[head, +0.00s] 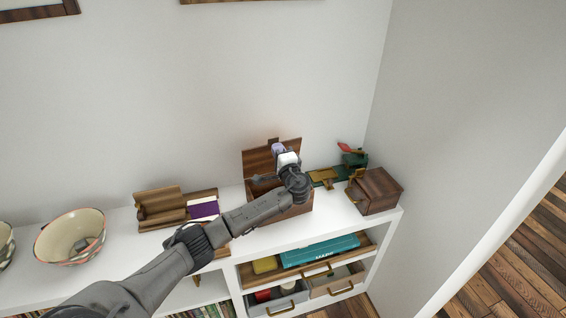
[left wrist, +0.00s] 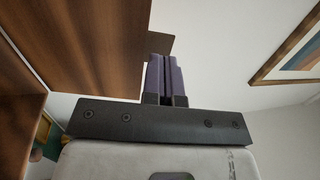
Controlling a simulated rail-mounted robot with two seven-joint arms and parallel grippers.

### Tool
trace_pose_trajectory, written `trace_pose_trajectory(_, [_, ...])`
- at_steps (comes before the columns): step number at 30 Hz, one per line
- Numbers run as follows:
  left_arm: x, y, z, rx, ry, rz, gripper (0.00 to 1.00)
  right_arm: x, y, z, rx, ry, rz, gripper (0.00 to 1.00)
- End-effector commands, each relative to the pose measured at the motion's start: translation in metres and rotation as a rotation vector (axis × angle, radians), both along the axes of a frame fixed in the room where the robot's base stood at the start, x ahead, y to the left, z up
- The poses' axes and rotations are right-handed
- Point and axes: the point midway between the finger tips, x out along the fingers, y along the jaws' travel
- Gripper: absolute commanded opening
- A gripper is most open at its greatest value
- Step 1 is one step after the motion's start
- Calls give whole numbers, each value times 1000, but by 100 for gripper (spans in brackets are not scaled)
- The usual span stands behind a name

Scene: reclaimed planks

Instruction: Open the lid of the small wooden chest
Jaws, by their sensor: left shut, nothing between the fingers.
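The small wooden chest (head: 298,209) stands on the white shelf top, partly hidden behind my left arm. Its dark brown lid (head: 256,162) stands up, open, at the back near the wall. My left gripper (head: 278,148) is in front of the raised lid, with its purple fingers shut and empty. In the left wrist view the shut fingers (left wrist: 165,78) are beside the lid's wood panel (left wrist: 90,45), close to the dark tab on its edge. I cannot tell if they touch it. My right gripper is in neither view.
A brown wooden box (head: 379,190) stands right of the chest, with small green and red items behind it. A wooden holder (head: 160,208) and a patterned bowl (head: 68,238) are to the left. Drawers (head: 338,283) and books fill the shelf below.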

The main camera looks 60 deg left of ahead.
Motion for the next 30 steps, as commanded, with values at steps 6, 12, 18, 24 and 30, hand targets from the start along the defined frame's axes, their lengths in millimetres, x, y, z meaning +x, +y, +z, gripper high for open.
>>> trace_pose_trajectory(6, [3,15,3,0,1,1,0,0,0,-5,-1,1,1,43])
trace_pose_trajectory(12, [4,18,4,0,0,-1,0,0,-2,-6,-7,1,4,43])
trace_pose_trajectory(18, [4,18,4,0,1,-1,0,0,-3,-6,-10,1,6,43])
trace_pose_trajectory(24, [6,26,13,-47,10,3,0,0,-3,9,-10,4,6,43])
trace_pose_trajectory(30, [11,51,21,-197,42,4,0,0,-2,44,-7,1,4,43])
